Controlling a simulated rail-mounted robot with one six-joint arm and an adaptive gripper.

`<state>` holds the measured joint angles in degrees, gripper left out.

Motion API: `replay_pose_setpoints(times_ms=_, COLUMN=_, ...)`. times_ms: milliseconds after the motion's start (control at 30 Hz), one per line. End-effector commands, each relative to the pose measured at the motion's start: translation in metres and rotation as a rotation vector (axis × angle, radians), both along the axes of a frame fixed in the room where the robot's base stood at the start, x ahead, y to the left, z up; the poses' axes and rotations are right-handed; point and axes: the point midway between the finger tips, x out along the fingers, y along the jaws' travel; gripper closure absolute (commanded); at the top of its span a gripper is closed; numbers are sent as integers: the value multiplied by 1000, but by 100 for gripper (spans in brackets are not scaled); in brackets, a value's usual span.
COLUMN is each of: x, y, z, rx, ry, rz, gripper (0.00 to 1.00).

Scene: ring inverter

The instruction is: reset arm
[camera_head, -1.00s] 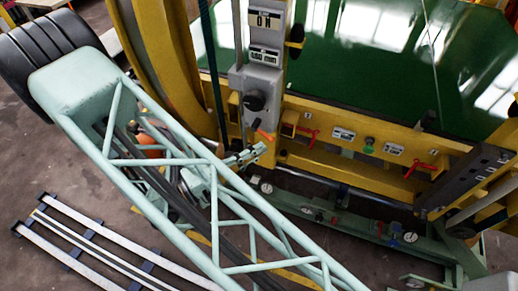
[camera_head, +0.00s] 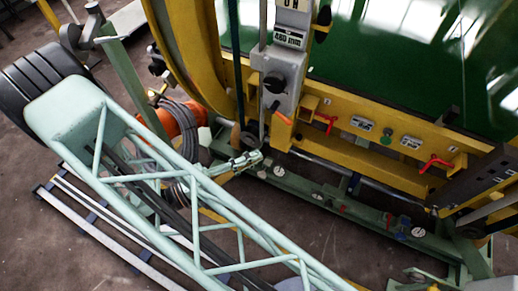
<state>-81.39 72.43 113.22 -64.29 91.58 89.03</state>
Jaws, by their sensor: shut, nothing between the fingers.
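My arm is a pale green lattice boom (camera_head: 150,165) running from upper left to lower right in the head view. My gripper (camera_head: 260,155) is small and pale, just right of the boom's middle. It points right, towards the foot of the yellow ring machine (camera_head: 350,140). Its fingers look shut with nothing between them. It appears close to the machine's lower green rail (camera_head: 340,205), but I cannot tell whether it touches. The wrist behind it is partly hidden by the boom.
A grey control box with a black knob (camera_head: 275,83) stands above my gripper. Red levers (camera_head: 436,162) line the yellow beam. An orange reel (camera_head: 185,122) and coiled cable are behind the boom. Metal rails (camera_head: 100,235) lie on the floor at lower left. Floor (camera_head: 330,262) is clear at lower centre.

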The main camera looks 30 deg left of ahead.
Motion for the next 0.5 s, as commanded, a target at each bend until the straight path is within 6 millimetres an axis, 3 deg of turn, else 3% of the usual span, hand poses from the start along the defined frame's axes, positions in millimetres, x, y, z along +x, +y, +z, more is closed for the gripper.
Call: replay_pose_setpoints(times_ms=500, x=-6, y=2, z=-3, rx=0, ry=0, rz=0, gripper=100)
